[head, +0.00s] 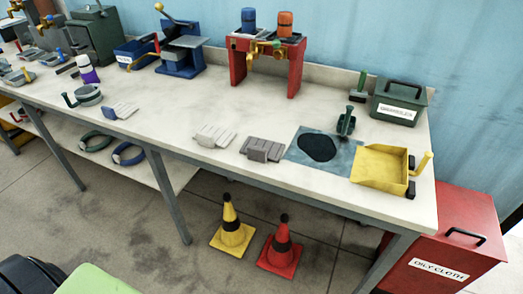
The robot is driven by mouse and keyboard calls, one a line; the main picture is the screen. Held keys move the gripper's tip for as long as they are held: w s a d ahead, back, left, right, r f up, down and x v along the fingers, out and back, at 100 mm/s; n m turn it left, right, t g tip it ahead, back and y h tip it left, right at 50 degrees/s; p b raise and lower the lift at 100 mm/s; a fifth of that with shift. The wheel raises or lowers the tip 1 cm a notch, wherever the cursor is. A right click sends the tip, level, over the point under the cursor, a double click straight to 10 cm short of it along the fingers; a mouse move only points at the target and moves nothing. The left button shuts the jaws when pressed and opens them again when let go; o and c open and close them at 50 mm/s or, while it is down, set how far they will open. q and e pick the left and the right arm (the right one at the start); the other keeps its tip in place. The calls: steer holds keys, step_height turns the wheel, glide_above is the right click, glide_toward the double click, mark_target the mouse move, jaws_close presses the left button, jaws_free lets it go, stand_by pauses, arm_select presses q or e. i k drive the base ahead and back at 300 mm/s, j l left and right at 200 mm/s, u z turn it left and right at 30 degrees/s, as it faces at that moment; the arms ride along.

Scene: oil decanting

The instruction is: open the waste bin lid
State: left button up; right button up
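The waste bin (470,215) is a red metal box labelled "OILY CLOTH" on the floor, beside the right end of the workbench. Its red lid looks shut, with a dark handle (466,236) on top. The label (438,270) is on its front. The bench corner hides part of its left side, and its base is cut off by the picture's lower edge. Neither of my grippers shows in the head view.
The workbench (330,92) carries a yellow dustpan (380,168), a dark oil patch on a blue mat (332,168), grey folded cloths (264,149) and a green box (398,102). Yellow (232,235) and red (281,250) cones stand on the floor left of the bin.

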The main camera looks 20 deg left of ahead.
mark_target(467, 220)
steer(key=z, duration=0.25)
steer(key=i+l+z, duration=0.1)
steer(key=l+z, duration=0.15)
steer(key=z, duration=0.2)
steer(key=i+l+z, duration=0.15)
steer(key=z, duration=0.35)
steer(key=i+l+z, duration=0.15)
steer(key=z, duration=0.3)
steer(key=i+l, duration=0.2)
